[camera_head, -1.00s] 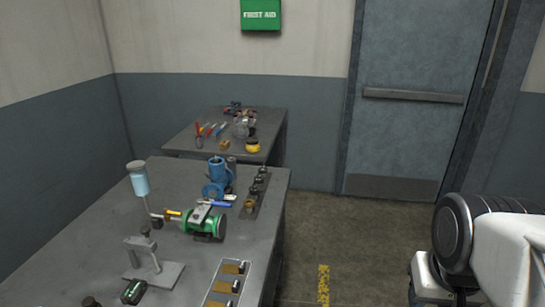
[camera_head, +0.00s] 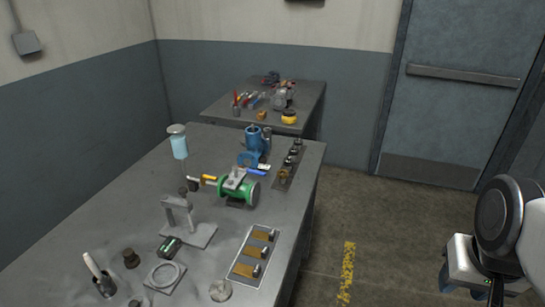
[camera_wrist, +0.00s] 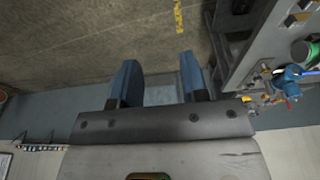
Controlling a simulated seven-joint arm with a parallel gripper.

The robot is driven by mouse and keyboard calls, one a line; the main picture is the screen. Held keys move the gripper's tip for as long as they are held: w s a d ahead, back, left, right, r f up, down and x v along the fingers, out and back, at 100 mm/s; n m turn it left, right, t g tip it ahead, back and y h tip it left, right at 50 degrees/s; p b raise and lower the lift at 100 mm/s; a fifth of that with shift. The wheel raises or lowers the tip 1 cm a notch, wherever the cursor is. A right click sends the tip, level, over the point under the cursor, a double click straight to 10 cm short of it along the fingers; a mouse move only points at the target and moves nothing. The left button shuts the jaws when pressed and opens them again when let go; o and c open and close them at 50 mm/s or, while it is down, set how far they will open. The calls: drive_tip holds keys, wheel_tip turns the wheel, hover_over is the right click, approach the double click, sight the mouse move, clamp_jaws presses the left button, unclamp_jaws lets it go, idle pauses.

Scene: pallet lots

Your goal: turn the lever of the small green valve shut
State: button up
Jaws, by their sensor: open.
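The small green valve (camera_head: 238,191) lies on the near grey workbench, with a grey top plate and a yellow-tipped lever (camera_head: 208,179) reaching out to its left. The green valve also shows at the right edge of the wrist view (camera_wrist: 301,51). My gripper (camera_wrist: 160,77) is open and empty, its two blue fingers spread above the floor, well away from the valve. In the head view my arm is at the right edge and its fingers are hidden or out of frame.
A second bench (camera_head: 222,103) with tools stands behind. The floor between bench and arm is clear.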

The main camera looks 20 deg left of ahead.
drive_tip(key=w+a+r+n+g, duration=0.1)
drive_tip(key=w+a+r+n, duration=0.2)
drive_tip(key=w, duration=0.4)
drive_tip(key=w+a+r+n, duration=0.1)
drive_tip(key=w+a+n, duration=0.1)
drive_tip(key=w+a, duration=0.4)
drive_tip(key=n+g, duration=0.4)
drive_tip(key=n, duration=0.9)
approach(250, 171)
drive_tip(key=shift+w+d+f, duration=0.1)
drive_tip(key=shift+d+f, duration=0.05)
drive_tip(key=shift+d, duration=0.45)
drive_tip(key=shift+w+d+f, duration=0.1)
drive_tip(key=shift+d+f, duration=0.1)
drive_tip(key=shift+d, duration=0.45)
drive_tip(key=shift+f, duration=0.15)
drive_tip(key=shift+x, duration=3.75)
drive_tip(key=shift+a, duration=0.1)
clamp_jaws()
